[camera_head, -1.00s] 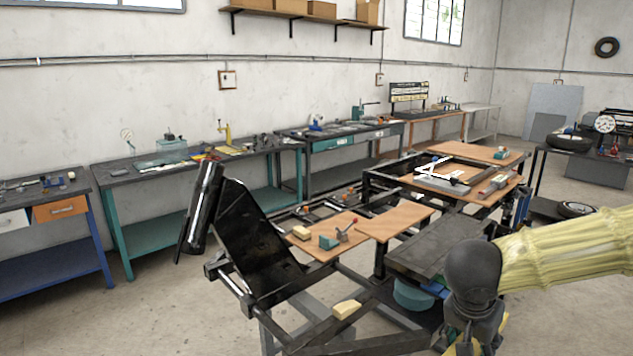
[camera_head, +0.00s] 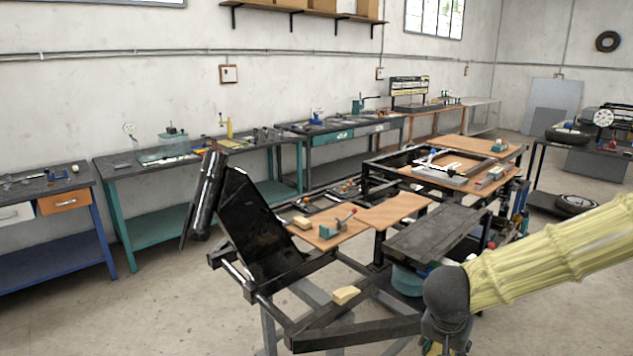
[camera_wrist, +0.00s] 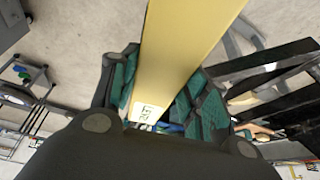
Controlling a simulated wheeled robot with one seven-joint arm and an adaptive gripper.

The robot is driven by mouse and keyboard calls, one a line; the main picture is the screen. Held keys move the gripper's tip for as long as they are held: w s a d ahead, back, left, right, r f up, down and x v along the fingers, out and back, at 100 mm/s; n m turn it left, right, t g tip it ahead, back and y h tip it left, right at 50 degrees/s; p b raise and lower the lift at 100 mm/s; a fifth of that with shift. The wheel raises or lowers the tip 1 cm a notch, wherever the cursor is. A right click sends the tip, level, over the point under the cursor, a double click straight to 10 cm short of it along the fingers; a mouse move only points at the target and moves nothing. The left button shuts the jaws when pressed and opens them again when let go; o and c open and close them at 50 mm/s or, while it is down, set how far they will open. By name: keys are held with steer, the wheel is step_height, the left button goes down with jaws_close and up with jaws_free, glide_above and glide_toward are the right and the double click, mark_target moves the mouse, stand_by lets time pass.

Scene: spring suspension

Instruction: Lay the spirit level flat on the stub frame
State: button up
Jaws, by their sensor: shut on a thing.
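The spirit level appears as a long yellow bar (camera_wrist: 185,55) with a small white label in the wrist view. My gripper (camera_wrist: 158,98) is shut on it, with green ribbed finger pads on both sides. The bar runs up out of the picture, so its far end is hidden. In the head view my gripper is mostly cut off at the bottom edge, below my yellow-sleeved arm. The black metal frame (camera_head: 362,333), which I take as the stub frame, stands in the foreground left of my gripper. Its dark bars also show at the right of the wrist view (camera_wrist: 270,75).
A black panel (camera_head: 247,230) and cylinder (camera_head: 208,190) rise at the frame's left end. A pale yellow block (camera_head: 346,294) rests on the frame. Brown boards (camera_head: 395,210) carry small tools behind. Workbenches (camera_head: 190,215) line the wall; open floor lies at left.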

steer(key=a+f+n+y, duration=0.1)
steer(key=a+f+n, duration=0.1)
steer(key=f, duration=0.4)
steer(key=a+f+n, duration=0.3)
steer(key=a+f, duration=0.1)
steer(key=f, duration=0.3)
steer(key=w+a+f+n+y, duration=0.1)
steer(key=a+f+n, duration=0.1)
steer(key=f, duration=0.5)
steer(key=shift+a+t+y, duration=0.3)
steer(key=shift+a+t, duration=0.1)
steer(key=shift+a, duration=0.05)
steer(key=shift+s, duration=0.1)
